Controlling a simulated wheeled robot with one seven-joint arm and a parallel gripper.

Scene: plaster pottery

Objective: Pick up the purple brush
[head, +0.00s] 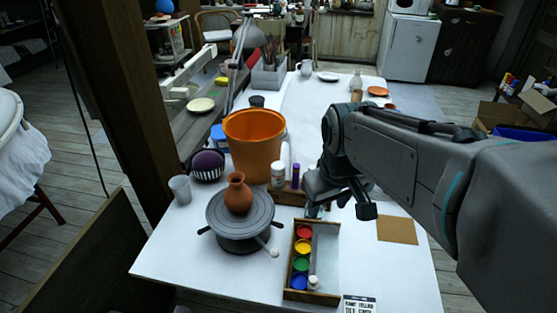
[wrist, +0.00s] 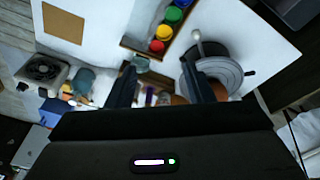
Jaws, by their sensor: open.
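A slim upright purple item (head: 295,176), which may be the purple brush, stands beside a white bottle (head: 278,175) at the wooden box's edge, right of the orange bucket. In the wrist view a small purple patch (wrist: 150,97) shows between my fingers; its shape is too small to make out. My gripper (head: 340,207) is just right of the purple item in the head view, pointing down over the table. In the wrist view my gripper (wrist: 165,78) has its two fingers wide apart with nothing held between them.
The orange bucket (head: 253,147) and a clay vase (head: 238,194) on a grey turntable (head: 240,220) stand to the left. A paint box (head: 289,285) with several coloured jars lies in front. The table's right part is mostly clear around a brown square (head: 397,230).

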